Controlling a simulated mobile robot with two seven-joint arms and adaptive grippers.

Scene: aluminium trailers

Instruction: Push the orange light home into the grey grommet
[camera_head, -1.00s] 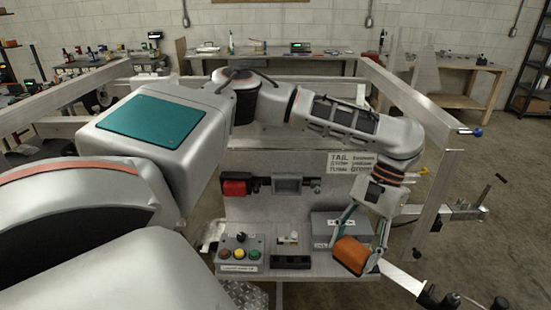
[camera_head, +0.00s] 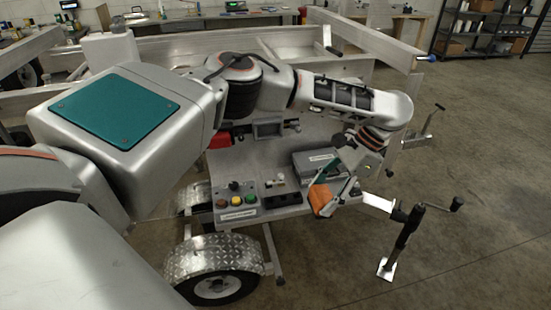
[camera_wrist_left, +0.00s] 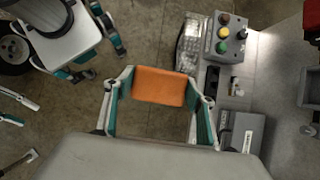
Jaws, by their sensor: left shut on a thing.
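My left gripper (camera_head: 322,194) is shut on the orange light (camera_head: 320,200). It holds the light above the floor, just past the front right edge of the trailer's panel. In the left wrist view the light (camera_wrist_left: 159,87) is a flat orange block between the two teal and silver fingers (camera_wrist_left: 160,100). The grey grommet (camera_head: 269,129) is a rectangular grey frame on the upright panel behind, to the left of the light and apart from it. The grommet's lower part is not clear. My right gripper does not show in the head view.
A red lamp (camera_head: 219,140) is left of the grommet. A switch box (camera_head: 236,201) with coloured buttons, a black block (camera_head: 283,201) and a grey box (camera_head: 318,163) stand on the shelf. A jack (camera_head: 408,230) stands at the right. Open floor lies in front.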

